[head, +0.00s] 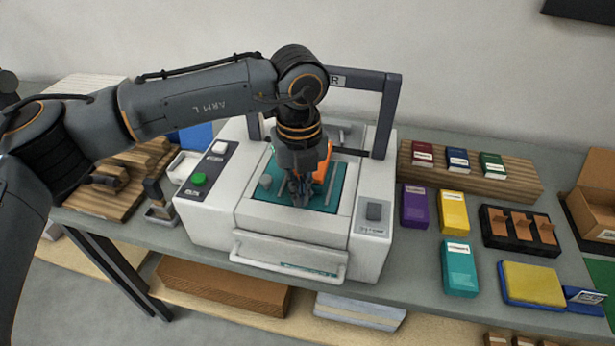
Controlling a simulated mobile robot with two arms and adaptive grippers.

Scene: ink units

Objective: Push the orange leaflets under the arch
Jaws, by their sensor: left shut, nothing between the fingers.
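The orange leaflets (322,172) show as a small orange patch on the teal bed (331,201) of the white machine, partly hidden behind my left gripper. The dark arch (389,115) stands over the back of the machine, and my left arm hides part of it. My left gripper (299,200) points down over the teal bed, in front of the leaflets as seen here. It is shut and empty. I cannot tell whether it touches the leaflets. My right gripper is not in view.
The machine has a green button (199,179) on its left and a front handle (288,272). To the right lie purple (415,208), yellow (453,212) and teal (459,268) packs, a black tray (490,240) and a yellow pad (533,284). A cardboard box (590,205) is far right.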

